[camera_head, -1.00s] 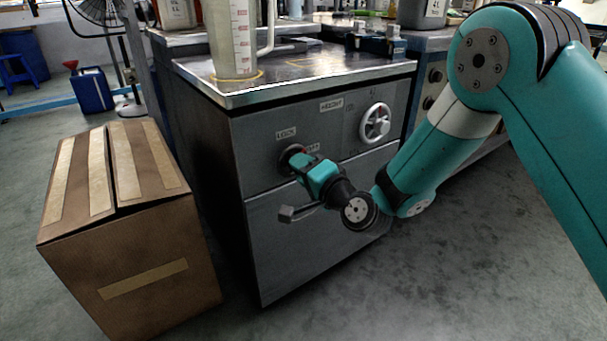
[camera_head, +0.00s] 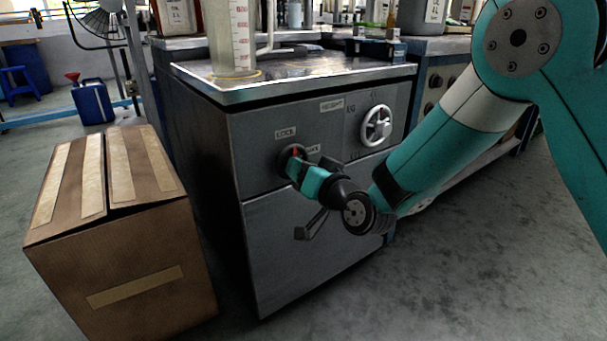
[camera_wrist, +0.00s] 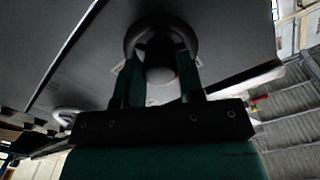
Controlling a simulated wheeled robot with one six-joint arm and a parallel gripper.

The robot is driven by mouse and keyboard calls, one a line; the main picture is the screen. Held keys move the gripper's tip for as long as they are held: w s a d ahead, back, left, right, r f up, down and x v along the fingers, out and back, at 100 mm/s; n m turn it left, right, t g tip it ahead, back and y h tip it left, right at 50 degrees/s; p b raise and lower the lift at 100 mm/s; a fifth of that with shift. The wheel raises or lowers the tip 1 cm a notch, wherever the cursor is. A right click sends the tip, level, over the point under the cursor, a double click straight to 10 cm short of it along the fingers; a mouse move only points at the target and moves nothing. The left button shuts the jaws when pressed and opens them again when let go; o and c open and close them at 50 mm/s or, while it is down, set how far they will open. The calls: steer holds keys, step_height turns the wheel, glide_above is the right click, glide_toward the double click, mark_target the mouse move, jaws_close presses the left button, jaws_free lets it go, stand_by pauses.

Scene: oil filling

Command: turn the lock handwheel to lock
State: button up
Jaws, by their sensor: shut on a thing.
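The lock handwheel (camera_head: 284,160) is a small dark round wheel on the grey cabinet front, below the LOCK label (camera_head: 285,133). A red mark shows at its top, near that label. My gripper (camera_head: 298,168) reaches it from the lower right and hides much of it. In the wrist view, the dark ring of the handwheel (camera_wrist: 131,38) lies at the top. The two green fingers of my gripper (camera_wrist: 158,62) reach into the ring, one on each side of its middle, and are shut on it. A rounded grey knob shows between the fingers.
A larger pale handwheel (camera_head: 377,125) sits to the right, near the HEIGHT label (camera_head: 331,105). A cardboard box (camera_head: 110,235) stands on the floor left of the cabinet (camera_head: 310,235). A measuring container (camera_head: 232,40) stands on top. The floor at front right is clear.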

steer(key=shift+f, duration=0.1)
stand_by(0.3)
steer(key=o, duration=0.9)
steer(key=shift+b+v, duration=7.2)
steer(key=shift+v, duration=1.55)
